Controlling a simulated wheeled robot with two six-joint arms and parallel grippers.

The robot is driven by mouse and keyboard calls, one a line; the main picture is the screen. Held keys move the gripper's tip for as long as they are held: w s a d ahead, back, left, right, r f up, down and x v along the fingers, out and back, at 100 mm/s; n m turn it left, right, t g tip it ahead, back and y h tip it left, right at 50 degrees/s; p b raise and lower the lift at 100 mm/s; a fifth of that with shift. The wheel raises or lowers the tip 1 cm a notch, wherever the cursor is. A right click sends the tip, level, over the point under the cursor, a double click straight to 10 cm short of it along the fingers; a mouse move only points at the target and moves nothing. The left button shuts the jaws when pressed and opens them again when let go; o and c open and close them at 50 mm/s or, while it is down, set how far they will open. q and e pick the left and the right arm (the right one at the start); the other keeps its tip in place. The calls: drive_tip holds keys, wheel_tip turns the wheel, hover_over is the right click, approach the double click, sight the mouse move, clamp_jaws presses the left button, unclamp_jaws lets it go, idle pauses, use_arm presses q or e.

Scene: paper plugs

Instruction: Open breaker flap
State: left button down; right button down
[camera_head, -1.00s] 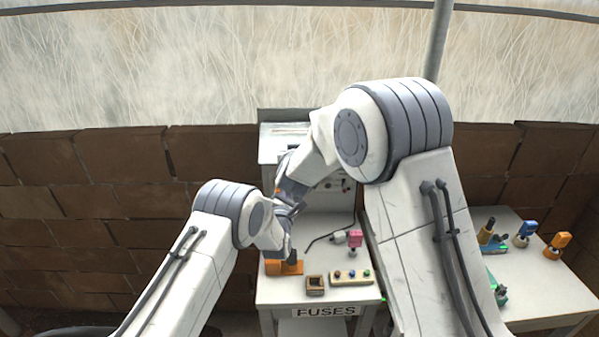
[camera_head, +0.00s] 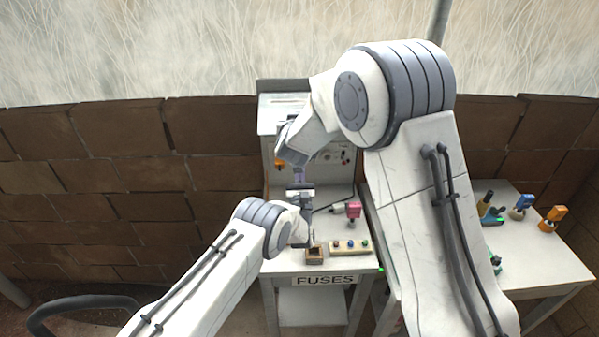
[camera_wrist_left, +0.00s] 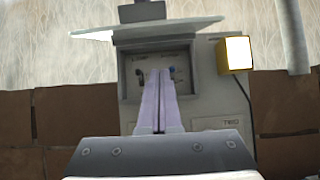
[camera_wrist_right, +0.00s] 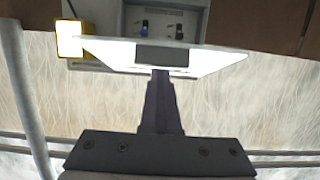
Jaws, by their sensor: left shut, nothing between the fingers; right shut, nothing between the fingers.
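The breaker box (camera_head: 268,128) stands at the back of the fuse table. In the left wrist view its flap (camera_wrist_left: 185,30) juts out above an open recess (camera_wrist_left: 190,82) with small switches. The flap (camera_wrist_right: 210,62) also shows in the right wrist view, with a dark block (camera_wrist_right: 161,54) at its edge. My left gripper (camera_wrist_left: 158,72) is shut and empty, fingers pointing at the recess below the flap. My right gripper (camera_wrist_right: 161,74) is shut and empty, its fingertips at the flap's edge; contact is unclear. My right arm hides part of the box in the head view.
A yellow box (camera_wrist_left: 235,54) sits beside the recess. On the table are a small brown box (camera_head: 314,252), a button strip (camera_head: 349,247) and a pink plug (camera_head: 354,210). A side table (camera_head: 545,262) holds blue (camera_head: 524,203) and orange (camera_head: 556,214) plugs.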

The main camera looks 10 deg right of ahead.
use_arm(q)
drive_tip(key=shift+w+r, duration=0.15)
drive_tip(key=shift+r, duration=1.15)
drive_tip(key=shift+w+r, duration=0.15)
drive_tip(key=shift+r, duration=1.15)
drive_tip(key=shift+r, duration=0.1)
